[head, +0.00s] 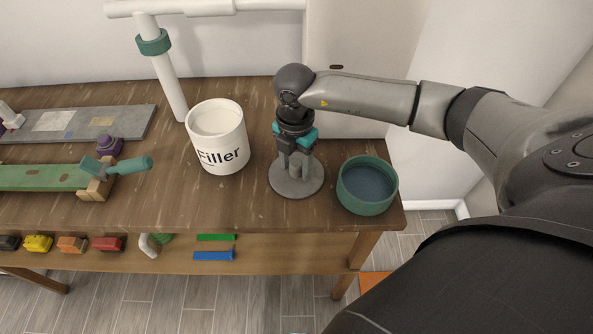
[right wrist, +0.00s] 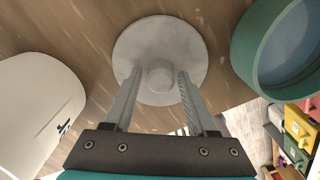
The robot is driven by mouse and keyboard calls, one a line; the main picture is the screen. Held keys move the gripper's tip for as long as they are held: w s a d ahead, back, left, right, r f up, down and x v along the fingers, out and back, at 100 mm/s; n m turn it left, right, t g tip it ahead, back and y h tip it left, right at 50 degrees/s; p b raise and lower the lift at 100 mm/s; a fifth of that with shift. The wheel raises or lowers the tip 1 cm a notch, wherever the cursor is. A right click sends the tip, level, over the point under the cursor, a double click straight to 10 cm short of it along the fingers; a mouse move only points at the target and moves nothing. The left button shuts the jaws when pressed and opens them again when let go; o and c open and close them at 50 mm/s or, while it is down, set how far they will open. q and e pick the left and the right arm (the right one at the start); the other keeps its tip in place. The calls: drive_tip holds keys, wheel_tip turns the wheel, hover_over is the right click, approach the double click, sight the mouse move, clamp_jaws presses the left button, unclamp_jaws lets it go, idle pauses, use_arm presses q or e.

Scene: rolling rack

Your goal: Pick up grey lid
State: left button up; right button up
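The grey lid (head: 297,188) is a round flat disc with a short knob, lying on the wooden table between the white Filler tub and the teal bowl. It also shows in the right wrist view (right wrist: 175,35), with its knob (right wrist: 160,74) in the middle. My right gripper (head: 296,168) points down over the lid. In the right wrist view its two fingers (right wrist: 159,76) are open, one on each side of the knob, with a gap to it on both sides. My left gripper is not in view.
The Filler tub (head: 220,152) stands left of the lid and the teal bowl (head: 366,207) close on its right, near the table's right end. A white pipe frame (head: 168,85) rises behind. A teal-handled tool (head: 130,166) lies left. Coloured blocks sit on the lower shelf (head: 300,258).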

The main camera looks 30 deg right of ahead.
clamp_jaws()
drive_tip(key=shift+r, duration=0.1)
idle(0.4)
